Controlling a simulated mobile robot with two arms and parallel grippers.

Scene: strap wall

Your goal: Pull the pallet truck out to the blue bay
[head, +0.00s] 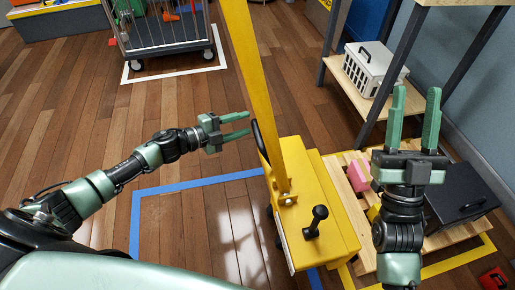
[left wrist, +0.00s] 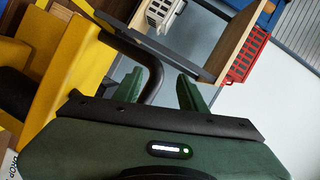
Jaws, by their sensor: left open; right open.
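The yellow pallet truck (head: 315,215) stands in the middle right of the head view, its tall yellow mast (head: 252,90) rising to the top edge. It also shows in the left wrist view (left wrist: 75,45). A black handle bar (left wrist: 150,68) on it curves close beyond my left gripper's fingers. The blue-taped bay (head: 172,188) lies on the floor left of the truck, partly under its near side. My left gripper (head: 236,128) is open and empty, just left of the handle and mast; contact cannot be told. My right gripper (head: 414,108) is open, pointing up, over the pallet (head: 345,172).
A black box (head: 460,195) and a pink block (head: 357,170) are on the pallet, ringed by yellow tape (head: 470,257). A shelf with a white crate (head: 372,68) stands behind. A wheeled cage cart (head: 165,45) stands at the back. Floor on the left is clear.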

